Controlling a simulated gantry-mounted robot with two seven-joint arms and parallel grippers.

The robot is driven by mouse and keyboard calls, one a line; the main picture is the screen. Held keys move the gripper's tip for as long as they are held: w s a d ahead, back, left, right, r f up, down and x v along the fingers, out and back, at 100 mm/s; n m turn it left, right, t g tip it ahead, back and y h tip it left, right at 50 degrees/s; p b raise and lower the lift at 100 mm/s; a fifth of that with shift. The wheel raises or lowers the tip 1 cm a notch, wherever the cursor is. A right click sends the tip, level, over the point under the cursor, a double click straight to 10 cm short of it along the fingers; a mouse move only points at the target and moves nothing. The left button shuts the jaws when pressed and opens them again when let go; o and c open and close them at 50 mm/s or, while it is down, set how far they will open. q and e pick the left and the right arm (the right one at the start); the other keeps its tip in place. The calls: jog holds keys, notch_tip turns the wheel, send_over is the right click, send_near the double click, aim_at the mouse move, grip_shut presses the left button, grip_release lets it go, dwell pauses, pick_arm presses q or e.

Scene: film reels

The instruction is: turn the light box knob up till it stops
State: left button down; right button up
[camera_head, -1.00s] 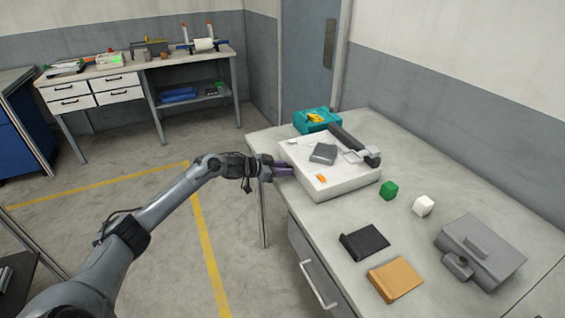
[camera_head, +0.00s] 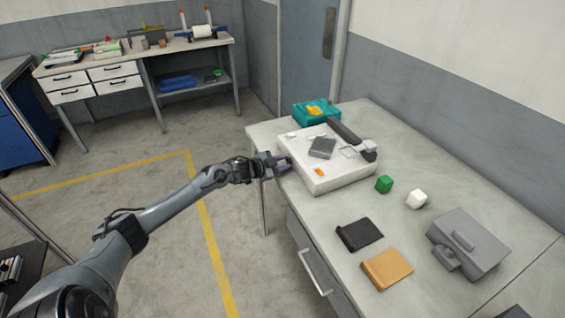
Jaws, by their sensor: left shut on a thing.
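The light box (camera_head: 345,177) is a white box near the left edge of the table, with a grey block (camera_head: 322,148) and an orange piece (camera_head: 320,172) on its top. My left gripper (camera_head: 284,164) reaches in from the left and is at the box's left side. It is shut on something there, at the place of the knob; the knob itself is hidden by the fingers. My right gripper is not in view.
A teal bin (camera_head: 317,113) stands behind the box. A back bench (camera_head: 140,55) is far away.

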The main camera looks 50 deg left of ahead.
pick_arm(q)
jog(key=c, duration=0.8)
grip_release()
jog(key=shift+c, duration=0.2)
jog(key=shift+f, duration=0.1)
